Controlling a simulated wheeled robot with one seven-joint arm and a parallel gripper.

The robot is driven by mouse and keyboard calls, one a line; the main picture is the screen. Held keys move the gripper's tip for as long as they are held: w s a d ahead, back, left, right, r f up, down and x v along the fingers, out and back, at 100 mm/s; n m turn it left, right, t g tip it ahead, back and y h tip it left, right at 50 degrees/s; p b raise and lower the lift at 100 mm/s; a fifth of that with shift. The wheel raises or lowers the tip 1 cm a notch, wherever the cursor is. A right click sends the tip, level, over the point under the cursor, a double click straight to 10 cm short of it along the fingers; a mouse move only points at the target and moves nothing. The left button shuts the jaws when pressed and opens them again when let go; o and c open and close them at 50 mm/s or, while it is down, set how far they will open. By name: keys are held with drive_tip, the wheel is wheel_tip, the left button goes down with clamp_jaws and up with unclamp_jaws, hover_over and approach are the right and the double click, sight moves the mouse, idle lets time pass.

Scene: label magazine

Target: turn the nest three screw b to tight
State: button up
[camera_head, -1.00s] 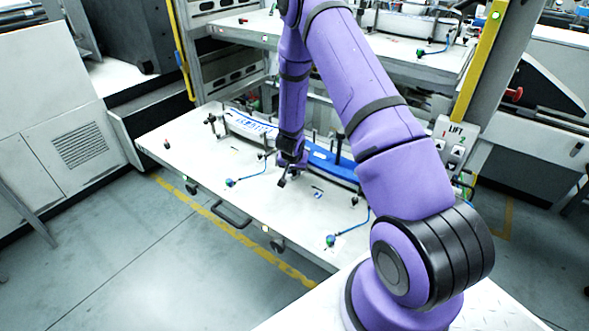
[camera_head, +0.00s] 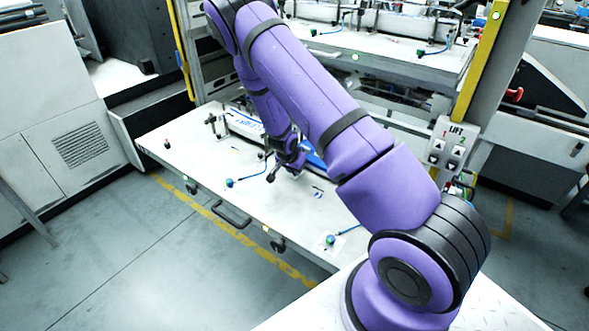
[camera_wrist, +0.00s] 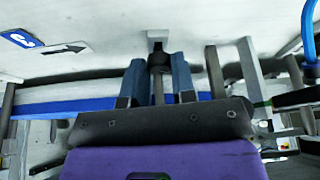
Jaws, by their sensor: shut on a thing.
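My gripper (camera_wrist: 158,88) points at the white table and is shut on a dark upright screw (camera_wrist: 158,62), with a blue-grey finger on each side. The screw's head sits between the fingers, and a small grey block shows at its far end. I cannot read a letter on it. A blue label bar (camera_wrist: 70,107) runs behind the fingers. A blue plate with a white 3 (camera_wrist: 20,40) and a dark arrow (camera_wrist: 64,48) lie at upper left. In the head view my gripper (camera_head: 282,172) is small beside the blue bar (camera_head: 314,160), and the screw is hidden.
The white table (camera_head: 200,165) has a front handle (camera_head: 232,216). Blue-green knobs with cables stand on it at left (camera_head: 230,183) and right (camera_head: 330,240). Grey posts (camera_wrist: 250,70) and a blue cable (camera_wrist: 309,30) stand close right of the fingers. A lift panel (camera_head: 450,146) is at right.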

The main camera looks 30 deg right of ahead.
drive_tip(key=shift+s+m, duration=0.1)
drive_tip(key=shift+m, duration=0.2)
drive_tip(key=o, duration=0.9)
drive_tip(key=v, duration=1)
drive_tip(key=shift+a+r, duration=0.2)
drive_tip(key=shift+r, duration=0.15)
